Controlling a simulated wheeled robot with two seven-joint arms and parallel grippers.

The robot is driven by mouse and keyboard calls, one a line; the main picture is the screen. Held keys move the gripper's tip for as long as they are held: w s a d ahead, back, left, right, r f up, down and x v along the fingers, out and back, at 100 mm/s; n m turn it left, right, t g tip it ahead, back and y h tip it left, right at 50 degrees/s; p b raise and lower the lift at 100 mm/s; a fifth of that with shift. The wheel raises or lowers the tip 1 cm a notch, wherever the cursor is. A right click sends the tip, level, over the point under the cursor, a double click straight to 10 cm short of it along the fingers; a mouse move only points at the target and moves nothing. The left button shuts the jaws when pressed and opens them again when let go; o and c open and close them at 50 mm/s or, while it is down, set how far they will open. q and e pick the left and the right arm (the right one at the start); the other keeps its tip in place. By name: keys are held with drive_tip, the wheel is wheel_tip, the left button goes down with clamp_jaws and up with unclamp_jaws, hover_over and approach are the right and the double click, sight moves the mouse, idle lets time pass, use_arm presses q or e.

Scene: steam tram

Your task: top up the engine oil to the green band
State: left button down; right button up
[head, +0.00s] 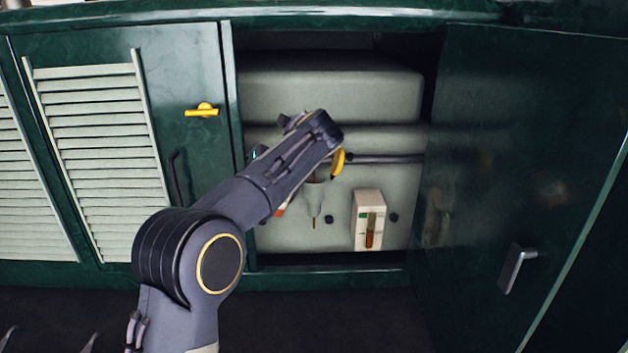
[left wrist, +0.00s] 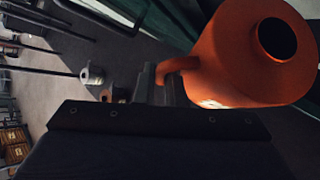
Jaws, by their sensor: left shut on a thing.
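The oil gauge (head: 368,221) is a pale upright box on the engine (head: 330,95) inside the open cabinet. A green mark shows near its top, and a reddish-brown column stands lower in its tube. My left gripper (left wrist: 163,85) is shut on the handle of an orange can (left wrist: 225,55), whose round dark opening shows in the left wrist view. In the head view my left forearm and wrist reach into the compartment and hide the fingers and most of the can. A pale, narrowing part (head: 313,198) and a yellow piece (head: 338,162) show just beyond the wrist. My right gripper is out of view.
The dark green cabinet door (head: 520,170) stands open at the right, with a grey handle (head: 517,267). A louvred door (head: 105,150) with a yellow latch (head: 202,110) is shut at the left. A dark pipe (head: 385,159) crosses the engine. The floor in front is clear.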

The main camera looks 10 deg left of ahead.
use_arm(q)
drive_tip(key=shift+r, duration=0.15)
drive_tip(key=shift+w+d+r+g+y, duration=0.1)
drive_tip(key=shift+r+g+y, duration=0.1)
drive_tip(key=shift+r, duration=0.2)
drive_tip(key=shift+w+r+g+y, duration=0.1)
drive_tip(key=shift+r+g, duration=0.1)
drive_tip(key=shift+r, duration=0.15)
idle(0.9)
drive_tip(key=shift+w+d+r+m, duration=0.1)
drive_tip(key=shift+w+r+m, duration=0.1)
drive_tip(key=shift+r, duration=0.25)
drive_tip(key=shift+w+d+r+m, duration=0.1)
drive_tip(key=shift+r+m, duration=0.1)
drive_tip(key=shift+r, duration=0.2)
drive_tip(key=shift+y, duration=0.3)
idle(0.7)
drive_tip(key=shift+w+r+g, duration=0.2)
drive_tip(key=shift+r+g, duration=0.2)
drive_tip(key=shift+d+r+m, duration=0.15)
drive_tip(key=shift+r+m, duration=0.15)
drive_tip(key=shift+r, duration=0.1)
drive_tip(key=shift+f, duration=0.1)
idle(2.4)
